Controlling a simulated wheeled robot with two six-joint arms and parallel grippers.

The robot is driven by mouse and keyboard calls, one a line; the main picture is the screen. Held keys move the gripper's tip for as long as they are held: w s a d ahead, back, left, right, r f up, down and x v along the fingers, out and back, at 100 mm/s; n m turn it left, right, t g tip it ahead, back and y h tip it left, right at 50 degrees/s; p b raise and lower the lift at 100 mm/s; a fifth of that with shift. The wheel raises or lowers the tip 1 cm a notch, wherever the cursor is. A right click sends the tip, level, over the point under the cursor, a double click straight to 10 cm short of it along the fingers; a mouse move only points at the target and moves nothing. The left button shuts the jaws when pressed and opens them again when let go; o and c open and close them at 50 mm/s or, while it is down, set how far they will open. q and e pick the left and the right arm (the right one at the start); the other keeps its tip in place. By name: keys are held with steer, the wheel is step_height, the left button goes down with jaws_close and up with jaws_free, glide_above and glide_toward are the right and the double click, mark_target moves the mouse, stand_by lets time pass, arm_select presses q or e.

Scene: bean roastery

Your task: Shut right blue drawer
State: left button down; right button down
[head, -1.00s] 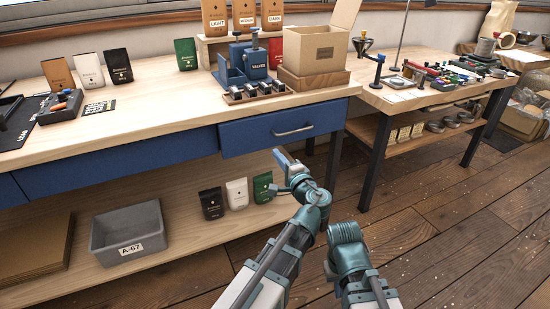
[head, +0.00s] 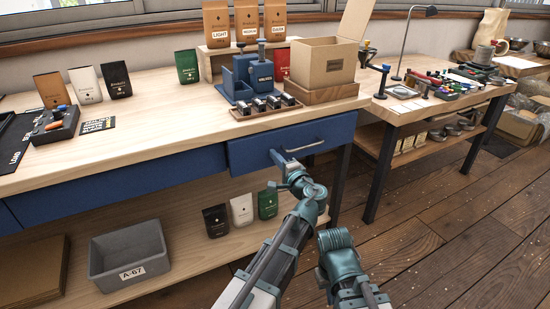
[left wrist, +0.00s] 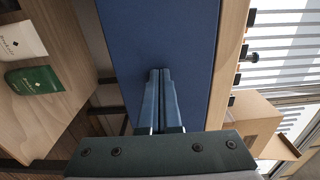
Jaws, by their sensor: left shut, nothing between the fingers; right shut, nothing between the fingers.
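The right blue drawer (head: 250,154) is under the front edge of the bench. Its front looks slightly proud of the blue panel to its left; I cannot tell how far it is out. A grey bar handle (head: 304,148) is on its front. My left gripper (head: 277,155) is shut and empty, its tips at the drawer front by the handle's left end. In the left wrist view the shut fingers (left wrist: 160,72) point at the blue drawer front (left wrist: 165,30), touching or nearly so. Of my right arm only links show at the lower right; its fingers are hidden.
The wooden bench top (head: 160,135) carries a rack of small jars (head: 262,106) and a cardboard box (head: 325,62) above the drawer. Coffee bags and a grey bin (head: 128,260) stand on the lower shelf. A second table (head: 430,105) is at the right, with open floor before it.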

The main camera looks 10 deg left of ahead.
arm_select(q)
steer(key=x, duration=0.4)
steer(key=shift+a, duration=0.1)
steer(key=shift+w+r, duration=0.1)
steer(key=shift+w, duration=0.05)
steer(key=shift+a, duration=0.1)
